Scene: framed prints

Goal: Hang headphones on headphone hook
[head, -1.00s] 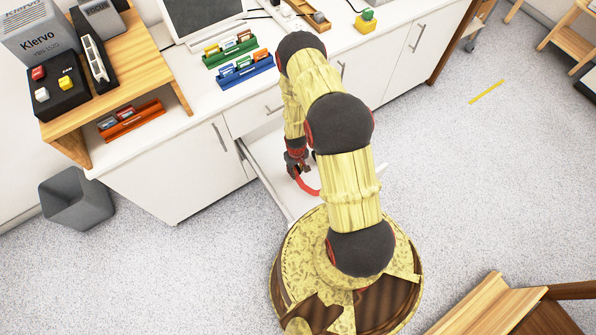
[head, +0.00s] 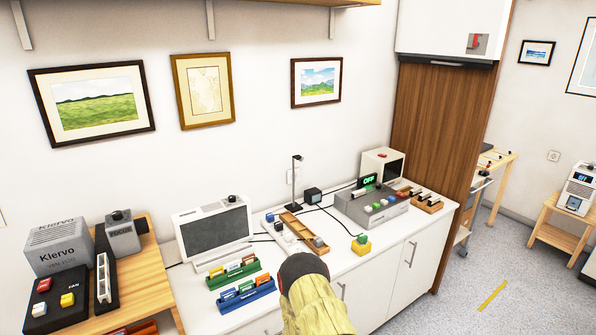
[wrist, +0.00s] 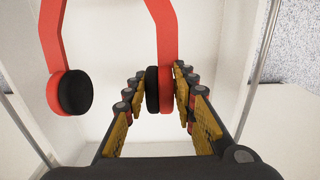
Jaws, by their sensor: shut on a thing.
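The headphones (wrist: 167,38) are red with black ear pads and show in the wrist view. My gripper (wrist: 160,88) is shut on one ear cup, on the right in that view. The other ear cup (wrist: 70,92) hangs free at the left. The top of the band is cut off by the frame edge. The headphones are inside or just over a white open drawer (wrist: 105,128). In the head view a thin black post (head: 295,180) with a short arm at its top stands on the counter; I cannot tell if it is the headphone hook. Gripper and headphones are outside the head view.
The white counter (head: 375,252) holds a monitor (head: 214,235), green and blue racks, a wooden tray (head: 300,232) and a grey control box (head: 371,207). A wooden riser (head: 140,288) stands at left. Framed prints hang on the wall, with a shelf above.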

